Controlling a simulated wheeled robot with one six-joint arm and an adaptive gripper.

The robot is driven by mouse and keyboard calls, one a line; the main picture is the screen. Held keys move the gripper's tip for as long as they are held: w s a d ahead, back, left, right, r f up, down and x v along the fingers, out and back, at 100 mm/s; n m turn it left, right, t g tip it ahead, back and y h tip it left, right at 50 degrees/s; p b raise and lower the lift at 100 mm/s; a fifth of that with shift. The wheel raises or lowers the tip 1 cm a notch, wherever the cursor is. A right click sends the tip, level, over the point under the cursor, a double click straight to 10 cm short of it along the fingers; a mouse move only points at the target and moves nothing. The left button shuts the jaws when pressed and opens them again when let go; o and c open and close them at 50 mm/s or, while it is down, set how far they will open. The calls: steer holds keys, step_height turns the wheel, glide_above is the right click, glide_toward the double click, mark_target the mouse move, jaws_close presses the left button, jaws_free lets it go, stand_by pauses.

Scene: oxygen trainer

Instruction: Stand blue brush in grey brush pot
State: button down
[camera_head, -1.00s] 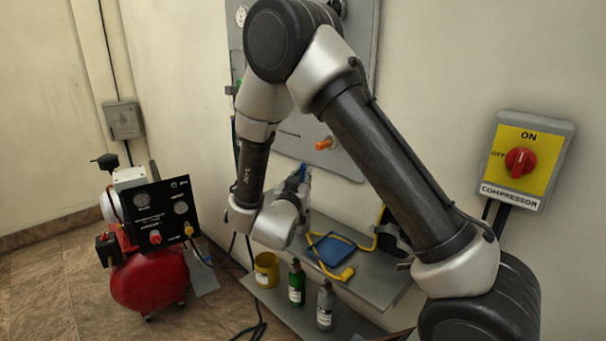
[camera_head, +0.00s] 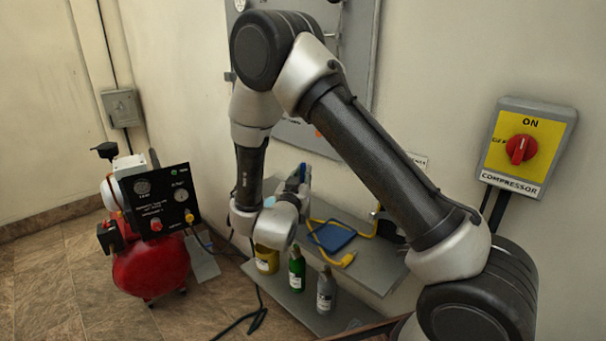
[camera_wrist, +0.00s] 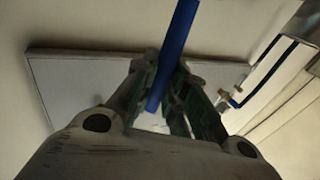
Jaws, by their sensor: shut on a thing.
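The blue brush (camera_wrist: 175,55) is a blue rod held between the jaws of my gripper (camera_wrist: 165,80) in the wrist view. It stands slightly tilted, reaching past the top of that picture. In the head view only a small blue bit (camera_head: 303,172) shows at my gripper (camera_head: 298,186), which is above the back left of the shelf and largely hidden by my wrist. I cannot make out a grey brush pot; my arm covers part of the shelf.
Below are a yellow pot (camera_head: 266,262), a green bottle (camera_head: 297,270) and a grey bottle (camera_head: 326,291). A red compressor (camera_head: 150,268) stands left. The wall panel (camera_wrist: 80,85) is close behind.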

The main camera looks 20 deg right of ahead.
steer(key=c, duration=1.4)
jaws_free()
steer(key=shift+o, duration=0.2)
steer(key=v, duration=1.2)
